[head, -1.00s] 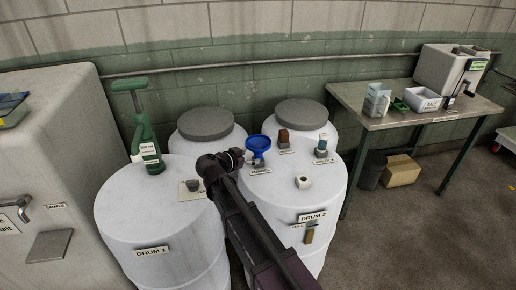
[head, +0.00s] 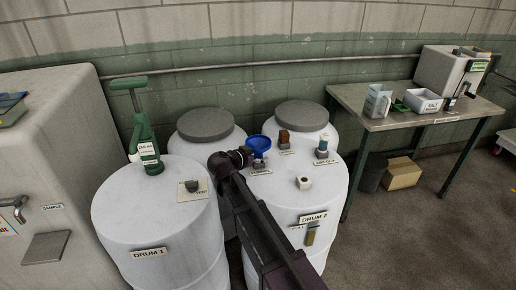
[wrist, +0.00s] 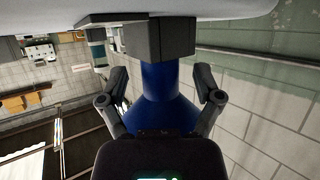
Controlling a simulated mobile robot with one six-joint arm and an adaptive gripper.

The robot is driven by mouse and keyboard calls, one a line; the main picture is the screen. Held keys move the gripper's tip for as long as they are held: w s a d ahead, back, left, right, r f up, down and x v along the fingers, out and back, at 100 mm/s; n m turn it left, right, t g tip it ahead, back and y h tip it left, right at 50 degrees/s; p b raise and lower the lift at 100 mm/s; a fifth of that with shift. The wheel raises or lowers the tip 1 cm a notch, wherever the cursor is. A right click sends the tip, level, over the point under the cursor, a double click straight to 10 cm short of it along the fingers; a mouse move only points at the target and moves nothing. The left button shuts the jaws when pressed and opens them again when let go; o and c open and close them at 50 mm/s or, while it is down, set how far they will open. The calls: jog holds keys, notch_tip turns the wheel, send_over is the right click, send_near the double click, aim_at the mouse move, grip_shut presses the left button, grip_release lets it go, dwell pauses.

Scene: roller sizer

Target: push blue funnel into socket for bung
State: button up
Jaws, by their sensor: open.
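The blue funnel (head: 260,143) stands upright at the back of the DRUM 2 lid, with its stem in a small grey holder (wrist: 160,40) behind a label. In the wrist view, which looks upside down, the funnel (wrist: 158,84) lies between my gripper's (wrist: 162,88) two spread fingers. The gripper is open, with a gap visible on each side of the funnel. A white round socket (head: 303,183) with a dark hole sits nearer the front of the DRUM 2 lid; I cannot read any label for it. A dark bung-like piece (head: 193,186) sits on a pale labelled plate on DRUM 1.
A brown block (head: 284,137) and a blue-capped bottle (head: 322,148) stand behind and right of the funnel. A green hand pump (head: 146,130) rises from the back of DRUM 1 (head: 135,215). A bench (head: 385,100) stands at right.

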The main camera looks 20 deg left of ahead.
aim_at(257, 147)
grip_shut()
jog(key=shift+r, duration=0.15)
notch_tip(257, 147, up, 4)
jog(key=p, duration=0.3)
jog(key=shift+f+p, duration=0.2)
jog(key=shift+p, duration=0.2)
jog(key=s+d, duration=0.2)
jog(key=s, duration=0.5)
jog(key=s+d+r+p, duration=0.1)
jog(key=s+d, duration=0.1)
jog(key=s, duration=0.6)
jog(key=shift+s+d, duration=0.2)
jog(key=shift+d, duration=0.2)
